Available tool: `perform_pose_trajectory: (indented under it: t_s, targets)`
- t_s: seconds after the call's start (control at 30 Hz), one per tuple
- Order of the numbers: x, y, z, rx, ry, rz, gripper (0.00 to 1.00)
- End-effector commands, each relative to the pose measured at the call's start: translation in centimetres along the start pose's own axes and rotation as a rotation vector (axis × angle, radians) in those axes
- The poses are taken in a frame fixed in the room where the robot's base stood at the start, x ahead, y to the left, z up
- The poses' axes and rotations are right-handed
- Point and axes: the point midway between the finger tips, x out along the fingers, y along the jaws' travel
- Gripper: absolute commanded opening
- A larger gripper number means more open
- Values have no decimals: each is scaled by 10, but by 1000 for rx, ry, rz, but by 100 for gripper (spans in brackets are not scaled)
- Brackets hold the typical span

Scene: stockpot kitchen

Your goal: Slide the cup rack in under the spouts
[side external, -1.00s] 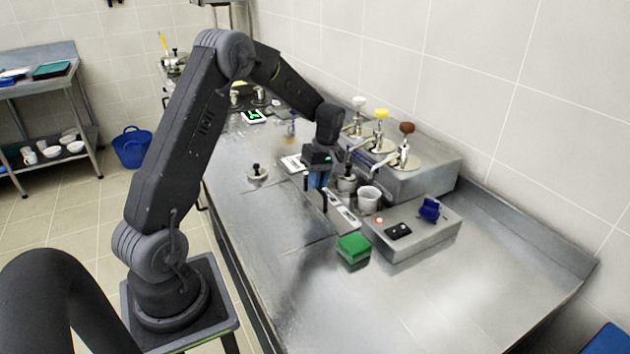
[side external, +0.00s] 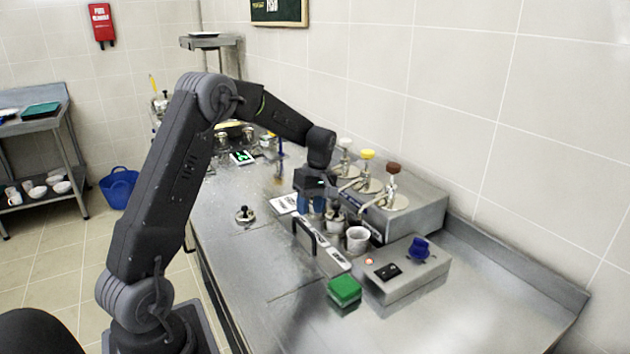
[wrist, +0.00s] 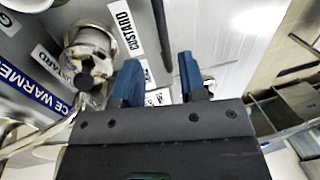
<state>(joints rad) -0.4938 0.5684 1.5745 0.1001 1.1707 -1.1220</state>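The cup rack seems to be the long pale strip with dark labels (side external: 336,255) and an upright dark handle (side external: 303,238), on the counter in front of the steel sauce warmer (side external: 425,208). The warmer carries pumps with white, yellow and brown knobs (side external: 393,169); their spouts point out over the counter. A white cup (side external: 357,239) stands between strip and warmer. My gripper (side external: 312,208) is open, its blue fingers just above and behind the handle, seemingly clear of it.
A green block (side external: 344,290) and a grey box with a blue knob (side external: 419,248) stand at the strip's near end. A small lidded pot (side external: 244,214) stands to the left. A knobbed metal pot (side external: 335,220) is close to my gripper. The near right counter is clear.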

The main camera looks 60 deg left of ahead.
Motion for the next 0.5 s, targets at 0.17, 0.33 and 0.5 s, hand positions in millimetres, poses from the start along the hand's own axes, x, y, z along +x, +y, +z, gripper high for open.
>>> perform_pose_trajectory:
  t_s: [0.17,0.33,0.5]
  targets:
    - [-43,0,0,0,2,5,38]
    - [-73,1,0,0,2,4,38]
    - [-90,0,0,1,0,2,38]
